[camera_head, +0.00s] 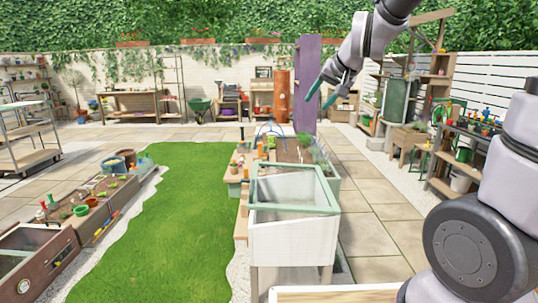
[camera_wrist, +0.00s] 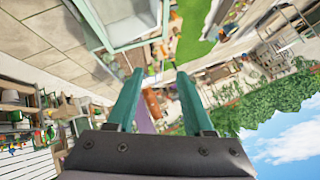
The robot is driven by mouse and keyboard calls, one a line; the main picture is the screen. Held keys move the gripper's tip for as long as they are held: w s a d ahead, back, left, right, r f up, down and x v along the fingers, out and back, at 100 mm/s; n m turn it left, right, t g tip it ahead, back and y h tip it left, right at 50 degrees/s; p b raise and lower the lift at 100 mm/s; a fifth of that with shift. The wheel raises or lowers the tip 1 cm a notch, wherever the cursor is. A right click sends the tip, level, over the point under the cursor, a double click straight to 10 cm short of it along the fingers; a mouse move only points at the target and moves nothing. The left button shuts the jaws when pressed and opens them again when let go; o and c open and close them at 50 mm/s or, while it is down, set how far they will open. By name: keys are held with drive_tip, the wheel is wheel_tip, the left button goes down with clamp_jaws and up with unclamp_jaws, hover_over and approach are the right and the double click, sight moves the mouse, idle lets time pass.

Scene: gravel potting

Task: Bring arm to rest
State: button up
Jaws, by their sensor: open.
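My gripper (camera_head: 322,95) is raised in the air at the upper right of the head view, tilted with its teal fingers pointing down and to the left. In the wrist view my gripper (camera_wrist: 157,100) shows two teal fingers spread apart with nothing between them. My arm comes in from the top and right of the head view. In the head view the gripper overlaps a tall purple panel (camera_head: 306,85); how far apart they are I cannot tell.
A white cold frame (camera_head: 292,237) with a pale green rim stands at the lower middle. Grass (camera_head: 180,220) lies to its left, paving (camera_head: 375,235) to its right. A potting bench (camera_head: 462,140) with pots stands at the right, a metal cart (camera_head: 28,140) at the left.

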drive_tip(key=s+d+r, duration=0.1)
drive_tip(key=s+d, duration=0.2)
drive_tip(key=s, duration=0.4)
drive_tip(key=s+d+r+m+g+h, duration=0.1)
drive_tip(key=s+d, duration=0.3)
drive_tip(key=s, duration=0.3)
drive_tip(key=s+d+r+g, duration=0.1)
drive_tip(key=s+d, duration=0.3)
drive_tip(key=s, duration=0.2)
drive_tip(key=shift+s+h, duration=0.3)
drive_tip(key=shift+s, duration=0.1)
